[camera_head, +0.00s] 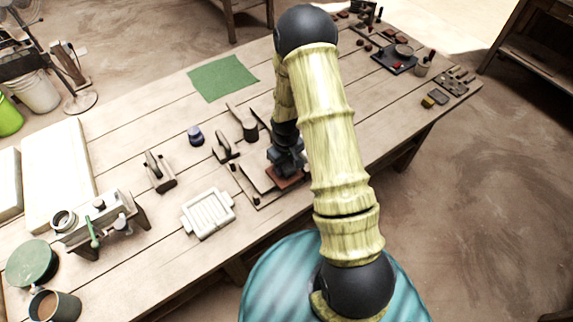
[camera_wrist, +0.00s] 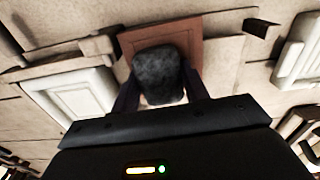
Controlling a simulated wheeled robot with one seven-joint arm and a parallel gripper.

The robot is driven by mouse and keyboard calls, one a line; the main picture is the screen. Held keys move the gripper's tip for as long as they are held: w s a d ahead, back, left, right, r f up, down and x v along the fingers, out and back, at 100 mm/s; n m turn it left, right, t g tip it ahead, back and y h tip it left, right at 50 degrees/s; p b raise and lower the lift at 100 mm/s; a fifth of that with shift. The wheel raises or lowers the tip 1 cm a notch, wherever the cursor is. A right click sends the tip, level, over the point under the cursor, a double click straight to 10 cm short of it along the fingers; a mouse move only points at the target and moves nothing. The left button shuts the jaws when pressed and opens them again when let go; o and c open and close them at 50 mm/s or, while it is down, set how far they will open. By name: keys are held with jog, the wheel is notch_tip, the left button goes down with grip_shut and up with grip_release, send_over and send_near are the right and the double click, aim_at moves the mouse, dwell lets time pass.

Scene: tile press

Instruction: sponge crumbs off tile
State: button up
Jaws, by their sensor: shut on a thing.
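A reddish-brown tile (camera_head: 291,182) lies on the wooden table, under my gripper. It also shows in the wrist view (camera_wrist: 193,38), behind a dark grey sponge-like block (camera_wrist: 158,72). My gripper (camera_wrist: 160,88) is shut on this block, with one finger on each side. In the head view my gripper (camera_head: 287,162) is low over the tile, and my arm covers part of that area. I cannot tell whether the block touches the tile. No crumbs can be made out on the part of the tile that shows.
Wooden-handled tools (camera_head: 158,172) and a small blue pot (camera_head: 195,136) stand nearby. A green cloth (camera_head: 222,78) lies farther back, with bare planks around it. A metal press-like device (camera_head: 105,220) stands at the left.

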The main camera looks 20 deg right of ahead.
jog(key=shift+w+a, duration=0.15)
jog(key=shift+w, duration=0.2)
jog(key=shift+w+a, duration=0.1)
jog(key=shift+w+a, duration=0.15)
jog(key=shift+w, duration=0.3)
jog(key=shift+s+a, duration=0.15)
jog(key=shift+s, duration=0.3)
jog(key=shift+s, duration=0.15)
jog(key=shift+s+a, duration=0.2)
jog(key=shift+s, duration=0.15)
dwell(0.4)
